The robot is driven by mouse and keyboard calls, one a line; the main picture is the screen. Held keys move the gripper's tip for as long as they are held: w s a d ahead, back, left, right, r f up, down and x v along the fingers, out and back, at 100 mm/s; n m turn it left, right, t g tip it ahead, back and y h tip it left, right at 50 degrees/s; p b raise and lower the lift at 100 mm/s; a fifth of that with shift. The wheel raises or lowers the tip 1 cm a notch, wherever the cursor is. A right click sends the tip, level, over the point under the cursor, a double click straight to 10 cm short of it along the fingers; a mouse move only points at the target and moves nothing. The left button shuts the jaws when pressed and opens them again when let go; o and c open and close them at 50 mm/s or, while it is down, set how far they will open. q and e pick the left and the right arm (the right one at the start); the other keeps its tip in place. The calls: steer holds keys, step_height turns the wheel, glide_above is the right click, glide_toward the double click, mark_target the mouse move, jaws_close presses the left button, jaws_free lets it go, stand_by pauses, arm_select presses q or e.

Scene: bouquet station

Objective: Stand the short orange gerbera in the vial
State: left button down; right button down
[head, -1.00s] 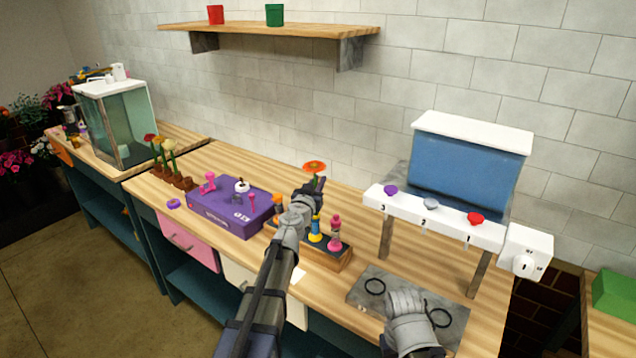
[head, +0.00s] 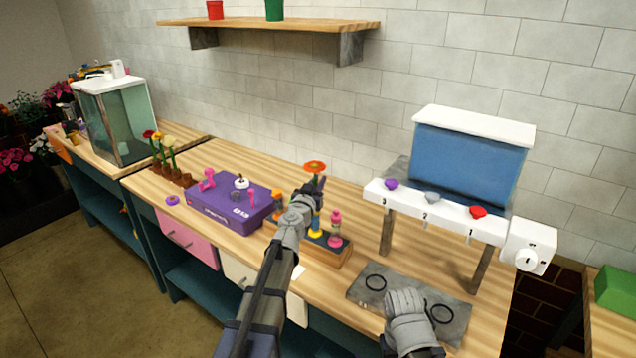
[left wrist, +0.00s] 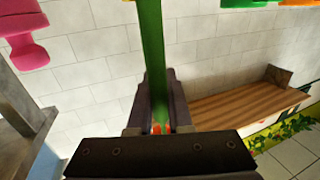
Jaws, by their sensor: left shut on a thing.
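The orange gerbera (head: 314,167) stands about upright in the head view, its bloom just above my left gripper (head: 314,187). The left gripper is shut on its green stem, which also shows between the fingers in the left wrist view (left wrist: 152,60). The gripper is over a dark-topped wooden rack (head: 328,257) that holds small coloured vials. An orange vial (head: 277,202), a yellow and blue vial (head: 316,226) and a pink vial (head: 335,230) show there. My left arm hides part of the rack, and the stem's lower end is not seen in the head view.
A purple box (head: 222,207) with small items stands left of the rack, with potted flowers (head: 165,160) beyond. A white-topped blue tank unit (head: 468,165) stands right. A grey slab (head: 365,296) with black rings lies in front. Part of my right arm is over it.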

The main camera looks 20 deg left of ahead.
arm_select(q)
steer(key=shift+c, duration=1)
jaws_free()
steer(key=s, duration=0.9)
steer(key=shift+a, duration=0.15)
stand_by(0.6)
stand_by(0.4)
